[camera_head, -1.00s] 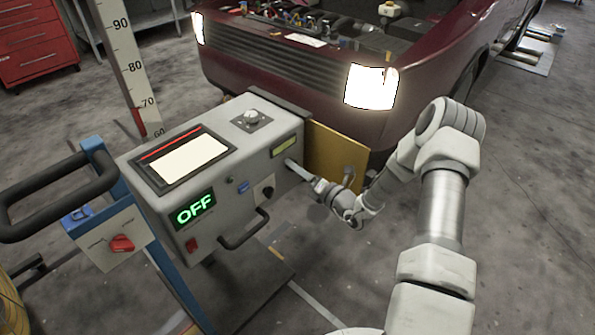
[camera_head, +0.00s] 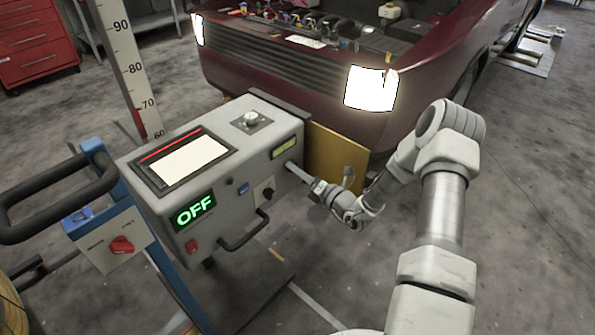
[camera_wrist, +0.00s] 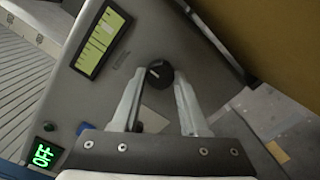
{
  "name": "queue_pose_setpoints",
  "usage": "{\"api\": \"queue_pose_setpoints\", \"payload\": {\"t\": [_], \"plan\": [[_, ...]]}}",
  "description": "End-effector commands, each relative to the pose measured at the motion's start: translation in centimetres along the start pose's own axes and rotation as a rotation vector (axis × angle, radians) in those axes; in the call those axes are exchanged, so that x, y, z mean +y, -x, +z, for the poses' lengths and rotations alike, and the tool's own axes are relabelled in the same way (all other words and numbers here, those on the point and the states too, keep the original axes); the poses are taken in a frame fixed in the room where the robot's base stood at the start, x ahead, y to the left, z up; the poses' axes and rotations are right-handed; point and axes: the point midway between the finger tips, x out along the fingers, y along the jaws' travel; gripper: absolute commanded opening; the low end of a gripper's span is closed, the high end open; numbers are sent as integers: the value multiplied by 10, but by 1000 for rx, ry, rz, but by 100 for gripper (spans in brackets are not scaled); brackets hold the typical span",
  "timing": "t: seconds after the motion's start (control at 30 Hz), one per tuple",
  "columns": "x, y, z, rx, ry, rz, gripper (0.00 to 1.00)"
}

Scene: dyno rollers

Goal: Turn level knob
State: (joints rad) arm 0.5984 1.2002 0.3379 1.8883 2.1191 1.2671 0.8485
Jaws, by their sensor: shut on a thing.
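A grey control box stands on a blue-framed cart in front of the car. In the wrist view, a round black knob (camera_wrist: 158,74) with a pale pointer mark sits on its panel, beside the yellow-green display (camera_wrist: 101,41). My gripper (camera_wrist: 156,80) is shut on this knob, with one finger on each side. In the head view, my gripper (camera_head: 292,166) reaches the panel's right end just below the display (camera_head: 285,147), and its fingers hide the knob. I cannot read a label by the knob.
A second black knob (camera_head: 265,192), a handle bar (camera_head: 243,231) and a green OFF display (camera_head: 195,210) are on the same panel. A silver knob (camera_head: 251,118) is on top. A tan plate (camera_head: 335,158) stands close to the right of my gripper.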

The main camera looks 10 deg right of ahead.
Motion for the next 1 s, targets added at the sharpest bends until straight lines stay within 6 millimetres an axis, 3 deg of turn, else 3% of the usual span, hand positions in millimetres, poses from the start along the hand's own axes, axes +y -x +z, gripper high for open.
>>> {"api": "queue_pose_setpoints", "payload": {"t": [0.27,1.0], "plan": [[-1,0,-1,-5,153,9,0],[-3,1,-1,-33,843,51,0]]}}
